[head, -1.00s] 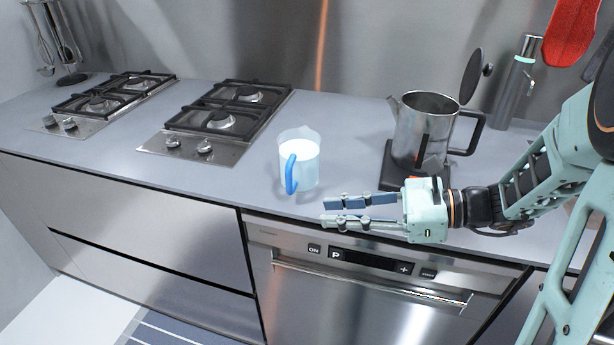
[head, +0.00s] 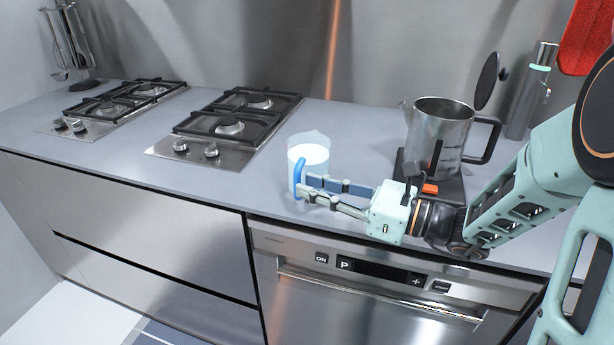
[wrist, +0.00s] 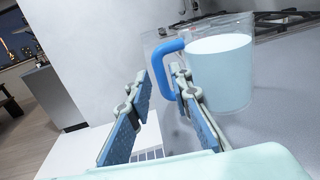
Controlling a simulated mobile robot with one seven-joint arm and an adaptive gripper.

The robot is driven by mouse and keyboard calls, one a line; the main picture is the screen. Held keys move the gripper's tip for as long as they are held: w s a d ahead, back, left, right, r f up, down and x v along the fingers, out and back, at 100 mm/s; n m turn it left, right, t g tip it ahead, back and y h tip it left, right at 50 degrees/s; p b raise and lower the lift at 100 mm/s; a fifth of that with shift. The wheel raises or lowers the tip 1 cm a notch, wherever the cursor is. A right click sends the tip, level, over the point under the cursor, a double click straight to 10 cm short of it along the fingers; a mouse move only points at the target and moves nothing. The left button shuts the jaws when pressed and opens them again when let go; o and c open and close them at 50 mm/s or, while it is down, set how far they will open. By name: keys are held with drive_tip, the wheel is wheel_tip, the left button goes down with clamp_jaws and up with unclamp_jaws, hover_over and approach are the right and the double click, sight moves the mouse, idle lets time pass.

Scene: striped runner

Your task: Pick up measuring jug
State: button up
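The measuring jug (head: 312,158) is a clear cup with a pale, whitish filling and a blue handle (head: 299,174). It stands upright on the counter, right of the near hob. In the wrist view the jug (wrist: 222,70) is at the right, its handle (wrist: 160,68) pointing left. My gripper (head: 308,187) is at the handle side of the jug. In the wrist view my gripper (wrist: 159,75) is open, with the handle between or just beyond its fingertips. I cannot tell whether a finger touches it. The jug's lower part is partly hidden by the fingers in the head view.
A steel kettle (head: 441,130) stands on a dark base (head: 452,190) right of the jug, close behind my arm. Two gas hobs (head: 232,123) (head: 122,102) lie to the left. The counter's front edge runs below my gripper. Counter left of the jug is clear.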

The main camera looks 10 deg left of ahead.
drive_tip(key=shift+x, duration=0.85)
drive_tip(key=shift+c, duration=0.4)
clamp_jaws()
drive_tip(key=shift+r, duration=0.15)
